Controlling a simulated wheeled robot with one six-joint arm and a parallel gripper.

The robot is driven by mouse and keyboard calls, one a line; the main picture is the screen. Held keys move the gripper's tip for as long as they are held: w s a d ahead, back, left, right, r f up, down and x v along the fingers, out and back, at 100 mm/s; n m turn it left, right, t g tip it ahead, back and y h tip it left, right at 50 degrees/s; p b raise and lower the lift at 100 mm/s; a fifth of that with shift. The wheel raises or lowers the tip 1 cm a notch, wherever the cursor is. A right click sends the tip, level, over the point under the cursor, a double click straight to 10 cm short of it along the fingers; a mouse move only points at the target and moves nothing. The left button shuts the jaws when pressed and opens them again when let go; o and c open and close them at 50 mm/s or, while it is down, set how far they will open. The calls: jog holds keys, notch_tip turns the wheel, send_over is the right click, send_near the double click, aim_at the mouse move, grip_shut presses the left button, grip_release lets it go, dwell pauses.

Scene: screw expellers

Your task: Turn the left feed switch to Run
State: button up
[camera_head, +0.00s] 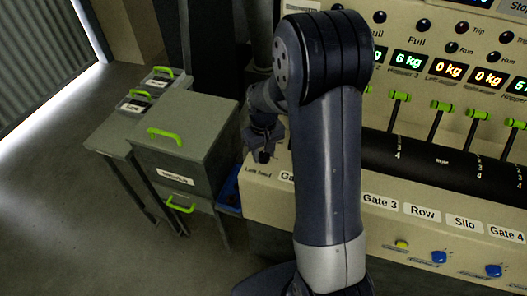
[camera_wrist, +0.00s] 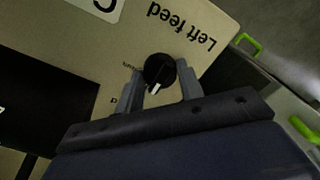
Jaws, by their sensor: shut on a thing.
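The left feed switch is a round black knob (camera_wrist: 158,71) with a white pointer mark, on a cream panel beside the printed words "Left feed". In the wrist view its white mark points toward the bottom of the picture. My gripper (camera_wrist: 160,76) has one grey finger on each side of the knob and is shut on it. Small position words around the knob are partly hidden by the fingers and too small to read surely. In the head view my gripper (camera_head: 264,143) is at the panel's left end, above the "Left feed" label, and the knob (camera_head: 263,157) shows just below it.
The cream control panel (camera_head: 455,235) runs right, with gate labels, green-tipped levers (camera_head: 440,106) and lit weight displays (camera_head: 446,68). My arm hides part of it. A grey cabinet (camera_head: 185,140) with green handles stands close on the left. Open floor (camera_head: 60,200) lies further left.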

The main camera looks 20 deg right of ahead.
jog(key=shift+c, duration=0.6)
jog(key=shift+m, duration=0.3)
jog(key=m+b, duration=0.2)
jog(key=m, duration=0.3)
jog(key=shift+m, duration=0.3)
jog(key=m+b, duration=0.1)
jog(key=m, duration=0.4)
jog(key=shift+m, duration=0.3)
jog(key=o, duration=1)
